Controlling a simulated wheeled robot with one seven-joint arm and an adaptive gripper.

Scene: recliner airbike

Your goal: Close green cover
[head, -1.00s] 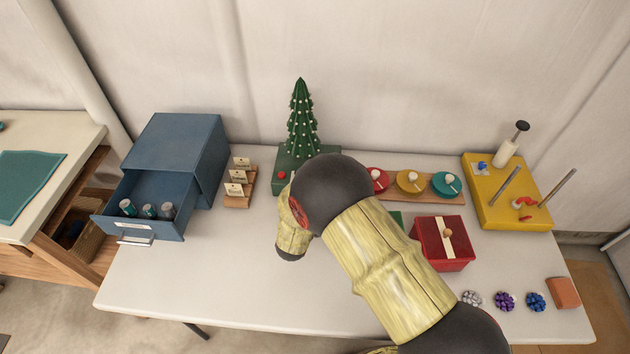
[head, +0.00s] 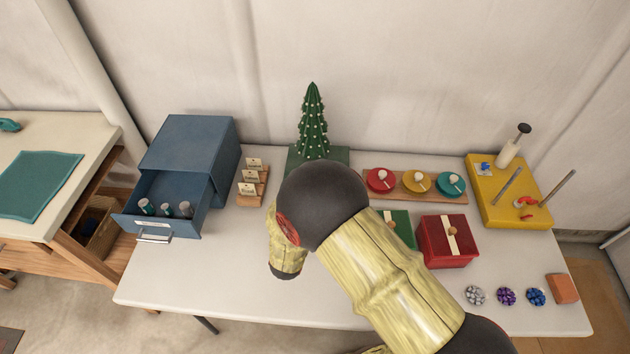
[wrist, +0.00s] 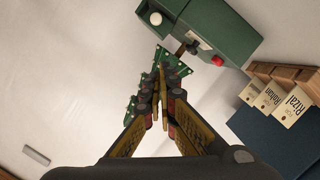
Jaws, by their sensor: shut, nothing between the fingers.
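A green box (head: 405,232) is partly hidden behind my arm in the head view, left of the red box; I cannot tell whether its cover is open or shut. A green tree (head: 312,125) stands on a green base (head: 335,153) at the back of the table. The base also shows in the wrist view (wrist: 215,25), with a white knob and a red button. My gripper (wrist: 160,72) is shut and empty in the wrist view, its fingertips in front of the tree. My arm hides the gripper in the head view.
A blue cabinet (head: 190,150) with its drawer (head: 165,220) pulled out stands left, beside a rack of name cards (head: 252,180). A red box (head: 447,240), colored discs (head: 416,182) and a yellow board (head: 510,190) stand right. The front-left tabletop is clear.

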